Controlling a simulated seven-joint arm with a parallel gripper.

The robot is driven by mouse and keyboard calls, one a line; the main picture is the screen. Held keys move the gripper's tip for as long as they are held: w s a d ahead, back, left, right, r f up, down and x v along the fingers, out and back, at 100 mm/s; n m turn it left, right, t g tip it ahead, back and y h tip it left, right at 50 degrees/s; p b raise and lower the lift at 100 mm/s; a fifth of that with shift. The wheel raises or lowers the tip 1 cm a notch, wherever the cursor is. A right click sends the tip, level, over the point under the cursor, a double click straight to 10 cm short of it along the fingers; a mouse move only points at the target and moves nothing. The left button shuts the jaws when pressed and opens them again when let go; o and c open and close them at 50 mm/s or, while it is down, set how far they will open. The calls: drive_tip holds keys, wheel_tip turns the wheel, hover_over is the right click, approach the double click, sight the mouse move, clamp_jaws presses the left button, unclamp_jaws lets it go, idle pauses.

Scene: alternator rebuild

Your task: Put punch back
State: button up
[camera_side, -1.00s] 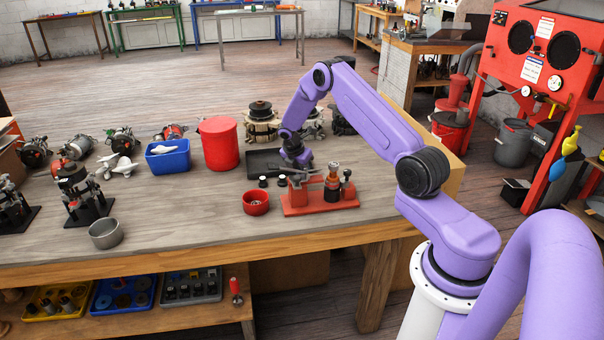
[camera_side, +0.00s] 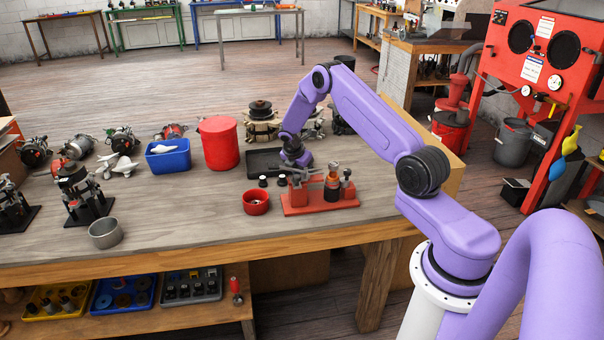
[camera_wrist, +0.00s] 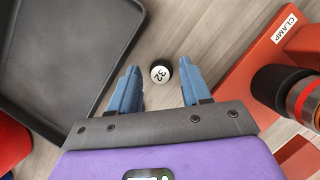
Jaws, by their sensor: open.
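A small black cylinder with a white top marked "32" (camera_wrist: 160,71) stands on the bench, and I see it between and just beyond my gripper's fingers in the wrist view. My gripper (camera_wrist: 158,88) is open with nothing in it. In the side view it points down behind the red clamp fixture (camera_side: 322,205), and its fingertips are hidden. Two small black cylinders with white tops, one nearer the fixture (camera_side: 281,181) and one farther left (camera_side: 263,181), stand there. I cannot tell whether either is the punch.
The red fixture, labelled CLAMP (camera_wrist: 287,27), is close at the right in the wrist view, with a black, orange and silver cylinder (camera_wrist: 290,92). A dark tray (camera_wrist: 62,60) lies at the left. A red bowl (camera_side: 256,203) sits in front.

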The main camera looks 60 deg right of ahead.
drive_tip(key=v, duration=1.2)
drive_tip(key=shift+a, duration=0.1)
drive_tip(key=s+a+r+m+t+y, duration=0.1)
drive_tip(key=s+a+r, duration=0.25)
drive_tip(key=a, duration=0.45)
drive_tip(key=s+a+r+m+y, duration=0.1)
drive_tip(key=s+a+r, duration=0.25)
drive_tip(key=a, duration=0.45)
drive_tip(key=s+a+r+m+t, duration=0.1)
drive_tip(key=s+a+r, duration=0.25)
drive_tip(key=a, duration=0.55)
drive_tip(key=s+a+r+m+y, duration=0.1)
drive_tip(key=s+a, duration=0.2)
drive_tip(key=s, duration=0.3)
drive_tip(key=s+a+r+y, duration=0.1)
drive_tip(key=s+a+r, duration=0.15)
drive_tip(key=s, duration=0.25)
drive_tip(key=s+f+m+g, duration=0.1)
drive_tip(key=s, duration=1.5)
drive_tip(key=shift+d+f+g+y, duration=0.25)
drive_tip(key=shift+d+g+y, duration=0.1)
drive_tip(key=shift+g+y, duration=0.05)
